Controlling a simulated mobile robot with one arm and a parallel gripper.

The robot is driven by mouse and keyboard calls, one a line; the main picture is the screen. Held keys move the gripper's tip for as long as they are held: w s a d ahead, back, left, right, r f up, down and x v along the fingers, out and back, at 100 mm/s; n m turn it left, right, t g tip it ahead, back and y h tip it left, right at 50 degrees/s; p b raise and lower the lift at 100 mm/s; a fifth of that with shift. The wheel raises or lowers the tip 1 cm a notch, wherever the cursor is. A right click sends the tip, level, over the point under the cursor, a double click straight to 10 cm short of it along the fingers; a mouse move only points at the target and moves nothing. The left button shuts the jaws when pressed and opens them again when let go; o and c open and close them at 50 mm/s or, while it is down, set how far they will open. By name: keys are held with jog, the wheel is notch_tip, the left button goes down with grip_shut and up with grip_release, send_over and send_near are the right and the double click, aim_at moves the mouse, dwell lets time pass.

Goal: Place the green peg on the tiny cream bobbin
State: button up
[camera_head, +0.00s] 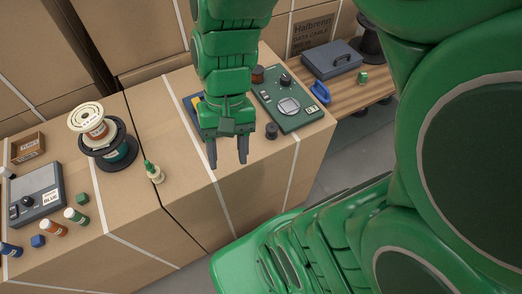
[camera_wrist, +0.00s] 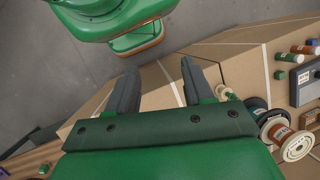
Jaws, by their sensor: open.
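The tiny cream bobbin (camera_head: 157,177) stands on the cardboard box top near its front edge, left of my gripper. The green peg (camera_head: 148,165) stands upright at the bobbin and appears seated on it; the exact contact is too small to tell. My gripper (camera_head: 228,162) is open and empty, fingers pointing down, to the right of the bobbin and apart from it. In the wrist view the bobbin (camera_wrist: 222,92) shows just right of my open gripper (camera_wrist: 160,82); the peg is not clear there.
Large spools (camera_head: 107,150) stand stacked left of the bobbin. Small bottles (camera_head: 75,215), a green cube (camera_head: 82,198) and a grey device (camera_head: 37,191) lie farther left. A green instrument (camera_head: 287,103) and a dark knob (camera_head: 271,131) are right of my gripper.

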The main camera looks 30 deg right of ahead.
jog(key=s+d+r+n+t+h, duration=0.1)
jog(key=s+d+r+n+h, duration=0.1)
jog(key=s+d, duration=0.2)
jog(key=shift+s+d+r+t, duration=0.3)
jog(key=shift+s+d, duration=0.1)
jog(key=shift+d, duration=0.05)
dwell(1.1)
